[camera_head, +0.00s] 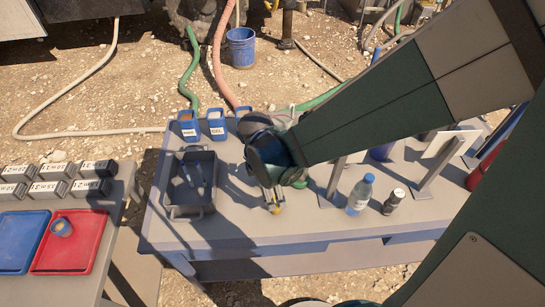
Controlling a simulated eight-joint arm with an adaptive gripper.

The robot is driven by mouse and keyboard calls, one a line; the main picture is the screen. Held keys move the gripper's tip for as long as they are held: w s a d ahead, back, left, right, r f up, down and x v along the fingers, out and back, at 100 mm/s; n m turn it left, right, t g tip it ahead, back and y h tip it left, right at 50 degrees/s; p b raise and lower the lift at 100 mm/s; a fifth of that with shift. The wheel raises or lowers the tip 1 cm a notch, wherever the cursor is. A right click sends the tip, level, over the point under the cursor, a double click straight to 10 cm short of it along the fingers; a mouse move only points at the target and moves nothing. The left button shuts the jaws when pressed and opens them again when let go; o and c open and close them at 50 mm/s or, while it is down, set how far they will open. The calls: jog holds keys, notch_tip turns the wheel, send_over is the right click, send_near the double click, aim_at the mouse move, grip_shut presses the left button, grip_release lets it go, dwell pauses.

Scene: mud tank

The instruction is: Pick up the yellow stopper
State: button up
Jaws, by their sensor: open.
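A small yellow thing, likely the yellow stopper (277,210), shows on the grey table near its front edge, right at my fingertips. It is very small, and its shape is unclear. My gripper (271,204) points down at it from above and is open. The fingers partly cover it. I cannot tell whether they touch it or stand around it.
A grey tray (168,208) with tools lies left of my gripper. Small blue bins (188,125) stand at the back. A side table holds a blue tray (22,245) and a red tray (82,255).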

jog(key=shift+d+f, duration=0.1)
jog(key=shift+f, duration=0.35)
jog(key=shift+f, duration=0.1)
jog(key=shift+s+d+f+b, duration=0.1)
jog(key=shift+f+b, duration=0.15)
jog(key=shift+f, duration=0.6)
jog(key=shift+w+d+f+b, duration=0.1)
jog(key=shift+f+b, duration=0.1)
jog(key=shift+f, duration=0.6)
jog(key=shift+s+d+f+b, duration=0.1)
jog(key=shift+f+b, duration=0.15)
jog(key=shift+f, duration=0.6)
jog(key=c, duration=1)
